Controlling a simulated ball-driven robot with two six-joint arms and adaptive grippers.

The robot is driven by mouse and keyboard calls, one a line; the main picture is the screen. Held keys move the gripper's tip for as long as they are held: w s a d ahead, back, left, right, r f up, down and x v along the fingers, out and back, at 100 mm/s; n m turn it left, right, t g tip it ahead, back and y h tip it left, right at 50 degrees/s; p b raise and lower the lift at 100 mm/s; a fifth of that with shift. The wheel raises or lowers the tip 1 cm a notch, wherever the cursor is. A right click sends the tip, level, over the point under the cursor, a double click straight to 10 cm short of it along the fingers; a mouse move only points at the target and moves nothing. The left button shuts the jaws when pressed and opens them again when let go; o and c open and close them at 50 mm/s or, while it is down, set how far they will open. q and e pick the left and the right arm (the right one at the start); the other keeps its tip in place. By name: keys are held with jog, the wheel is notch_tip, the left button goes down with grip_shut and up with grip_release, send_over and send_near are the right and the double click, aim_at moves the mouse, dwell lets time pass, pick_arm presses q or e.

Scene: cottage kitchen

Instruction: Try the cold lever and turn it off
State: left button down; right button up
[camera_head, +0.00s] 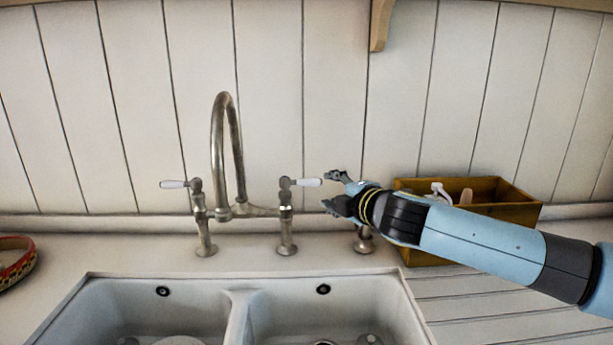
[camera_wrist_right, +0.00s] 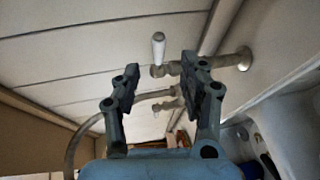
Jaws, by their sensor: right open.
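A metal bridge tap (camera_head: 229,150) with a tall curved spout stands behind the sink. Its right lever (camera_head: 308,182) has a white handle pointing right, level. Its left lever (camera_head: 174,184) has a white handle pointing left. I cannot read any hot or cold mark. My right gripper (camera_head: 328,190) is open and empty, its fingertips just right of the right lever's end. In the right wrist view, the white handle (camera_wrist_right: 158,46) shows beyond the open fingers (camera_wrist_right: 160,70), roughly between their tips; contact cannot be seen. My left gripper is not in view.
A white double sink (camera_head: 238,296) lies in front of the tap. A wooden box (camera_head: 510,212) with items stands behind my right arm. A small metal fitting (camera_head: 363,244) stands below the gripper. A patterned bowl (camera_head: 14,262) is at the far left.

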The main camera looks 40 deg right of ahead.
aim_at(316, 183)
jog(key=x, duration=0.2)
jog(key=p+x, duration=0.1)
jog(key=x, duration=0.1)
jog(key=shift+w+r, duration=0.15)
jog(key=shift+w, duration=0.25)
jog(key=x, duration=0.5)
jog(key=shift+s, duration=0.1)
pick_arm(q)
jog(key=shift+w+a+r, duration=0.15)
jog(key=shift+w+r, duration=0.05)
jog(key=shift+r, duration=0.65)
pick_arm(e)
jog(key=shift+c, duration=0.9)
jog(key=c, duration=0.7)
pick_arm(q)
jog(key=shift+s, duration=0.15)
pick_arm(e)
grip_shut()
